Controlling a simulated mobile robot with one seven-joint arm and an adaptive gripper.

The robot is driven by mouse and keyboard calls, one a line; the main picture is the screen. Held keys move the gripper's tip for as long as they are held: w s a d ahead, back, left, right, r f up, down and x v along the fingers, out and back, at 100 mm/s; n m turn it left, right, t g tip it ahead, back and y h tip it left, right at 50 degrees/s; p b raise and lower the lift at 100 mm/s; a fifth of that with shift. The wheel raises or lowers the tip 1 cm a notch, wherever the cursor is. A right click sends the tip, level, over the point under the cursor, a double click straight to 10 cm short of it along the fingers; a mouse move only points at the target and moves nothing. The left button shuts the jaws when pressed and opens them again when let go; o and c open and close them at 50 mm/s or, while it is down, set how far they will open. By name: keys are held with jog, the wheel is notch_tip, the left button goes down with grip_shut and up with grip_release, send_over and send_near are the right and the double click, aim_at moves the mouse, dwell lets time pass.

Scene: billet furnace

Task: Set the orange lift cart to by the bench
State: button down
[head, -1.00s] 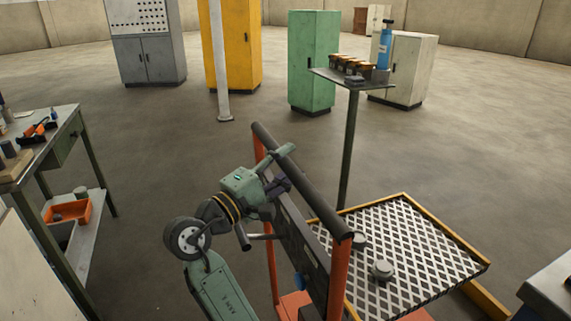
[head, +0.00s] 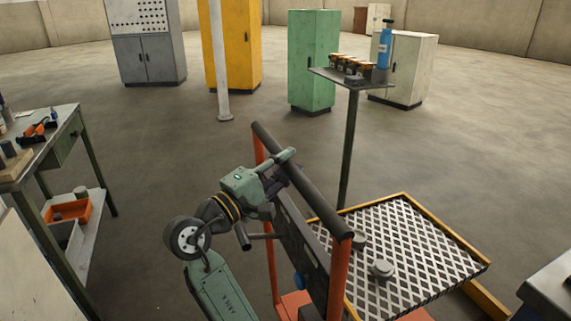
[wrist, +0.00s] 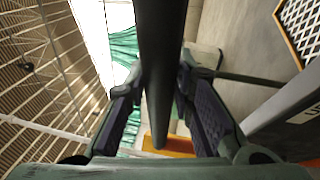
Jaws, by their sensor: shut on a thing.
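The orange lift cart (head: 340,283) stands just in front of me, with orange uprights, a black handle bar (head: 318,200) and a mesh-topped platform (head: 425,240) with a yellow rim. My gripper (head: 283,170) is shut on the handle bar near its far left end. In the wrist view the dark bar (wrist: 162,45) runs between the two pads of my gripper (wrist: 165,88). The bench (head: 62,150), with a green frame and drawer, stands at the left, apart from the cart. Part of the cart's lower front is cut off by the picture edge.
An orange bin (head: 75,213) sits on the bench's lower shelf. A white pole (head: 219,70) and cabinets stand behind. The floor between bench and cart is clear.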

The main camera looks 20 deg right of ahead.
jog(key=d+p, duration=0.4)
jog(key=d, duration=3)
jog(key=shift+w+d+f, duration=0.3)
jog(key=shift+d+f, duration=0.05)
jog(key=c, duration=1.6)
grip_release()
jog(key=shift+o, duration=1.2)
jog(key=shift+w+r, duration=0.1)
jog(key=shift+r, duration=0.15)
jog(key=shift+w+a, duration=0.1)
jog(key=shift+a, duration=0.05)
